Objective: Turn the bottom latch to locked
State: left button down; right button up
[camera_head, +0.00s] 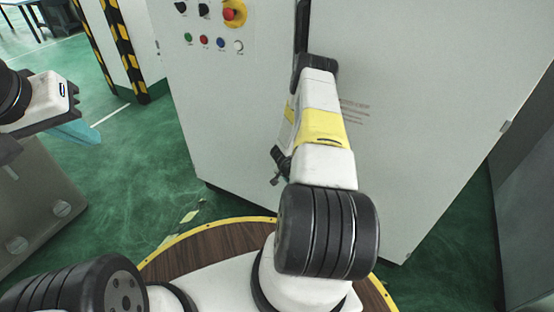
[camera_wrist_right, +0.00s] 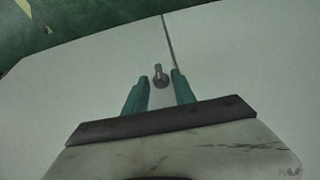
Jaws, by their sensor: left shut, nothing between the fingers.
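The bottom latch (camera_wrist_right: 160,75) is a small grey knob-like lever on the pale cabinet front, beside a thin door seam. Its lever runs roughly up and down in the right wrist view. My right gripper (camera_wrist_right: 160,84) has its two teal fingers apart, one on either side of the latch, with gaps to it. In the head view my right arm covers the latch area, so I cannot make the latch out there. My left gripper (camera_head: 82,132), with teal fingertips, is at the left over the floor, shut and empty, away from the cabinet.
The pale cabinet (camera_head: 420,90) fills the middle, with a button panel (camera_head: 213,42) and red emergency stop (camera_head: 230,13) at the top. A grey metal block (camera_head: 35,205) stands at the left below my left gripper. Green floor is open between block and cabinet.

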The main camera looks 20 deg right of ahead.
jog(key=shift+c, duration=0.4)
grip_shut()
jog(key=shift+s+d+t, duration=0.1)
jog(key=shift+t, duration=0.2)
jog(key=t+y, duration=0.2)
jog(key=s+d+f+m+t+y, duration=0.1)
jog(key=t+y, duration=0.1)
jog(key=t, duration=0.1)
jog(key=s+m+t+y, duration=0.1)
jog(key=t+y, duration=0.1)
jog(key=t, duration=0.1)
jog(key=shift+d+f, duration=0.3)
jog(key=shift+a+m+t+y, duration=0.15)
jog(key=shift+m+t+y, duration=0.15)
jog(key=shift+t, duration=0.1)
dwell(0.3)
